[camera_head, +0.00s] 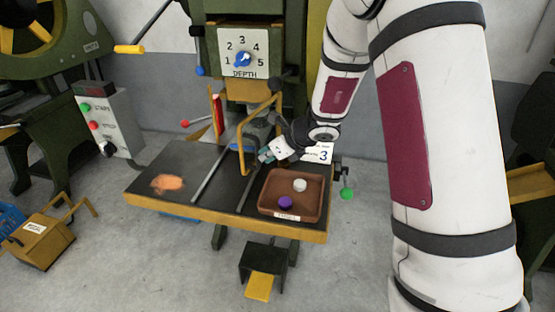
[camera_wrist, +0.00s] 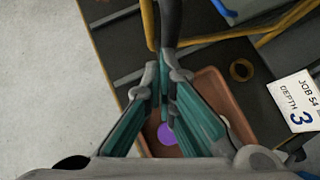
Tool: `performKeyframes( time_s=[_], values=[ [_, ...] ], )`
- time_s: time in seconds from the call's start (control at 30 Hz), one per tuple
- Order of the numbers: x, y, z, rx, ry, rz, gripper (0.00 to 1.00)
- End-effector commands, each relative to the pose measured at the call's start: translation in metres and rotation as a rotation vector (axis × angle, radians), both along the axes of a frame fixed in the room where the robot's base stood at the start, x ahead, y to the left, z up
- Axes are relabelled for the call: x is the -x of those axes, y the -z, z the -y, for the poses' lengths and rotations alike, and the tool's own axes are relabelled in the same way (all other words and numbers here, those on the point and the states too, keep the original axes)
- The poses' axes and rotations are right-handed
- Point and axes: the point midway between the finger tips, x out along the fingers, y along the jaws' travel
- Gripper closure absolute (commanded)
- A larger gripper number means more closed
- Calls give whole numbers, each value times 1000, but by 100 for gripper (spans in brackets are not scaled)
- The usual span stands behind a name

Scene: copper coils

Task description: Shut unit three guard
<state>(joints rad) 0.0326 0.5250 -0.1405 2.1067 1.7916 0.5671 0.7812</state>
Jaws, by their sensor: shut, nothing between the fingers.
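The guard (camera_head: 243,150) is a yellow tube frame at the front of the green press (camera_head: 208,55) in the middle of the head view. Its yellow tube (camera_wrist: 148,25) and a dark grip-like bar (camera_wrist: 171,22) show at the top of the wrist view. My gripper (camera_head: 266,156) is beside the frame's right side, above the press table. In the wrist view my gripper (camera_wrist: 161,72) is shut and empty, its tips close below the dark bar. I cannot tell whether they touch it. No unit number is readable on the press.
A brown tray (camera_head: 264,196) on the press table (camera_head: 150,201) holds a purple piece (camera_head: 285,203) and a white piece (camera_head: 300,185). A card (camera_head: 318,153) marked 3 stands behind it. A control box (camera_head: 107,120) stands left.

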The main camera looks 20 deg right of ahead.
Motion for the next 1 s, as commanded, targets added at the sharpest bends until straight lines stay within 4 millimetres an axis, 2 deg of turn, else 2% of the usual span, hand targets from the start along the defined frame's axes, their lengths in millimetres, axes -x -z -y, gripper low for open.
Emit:
performKeyframes(
  time_s=[0.03, 0.17, 0.5, 0.7, 1.0],
  values=[
    [-5, 2, -10, -1, 26, 3, 100],
    [-16, 2, -27, 0, 98, 2, 100],
    [-51, 2, -71, 0, 93, 4, 100],
    [-68, 1, -88, 0, 135, 3, 100],
    [-85, 1, -102, 0, 223, 2, 100]
  ],
)
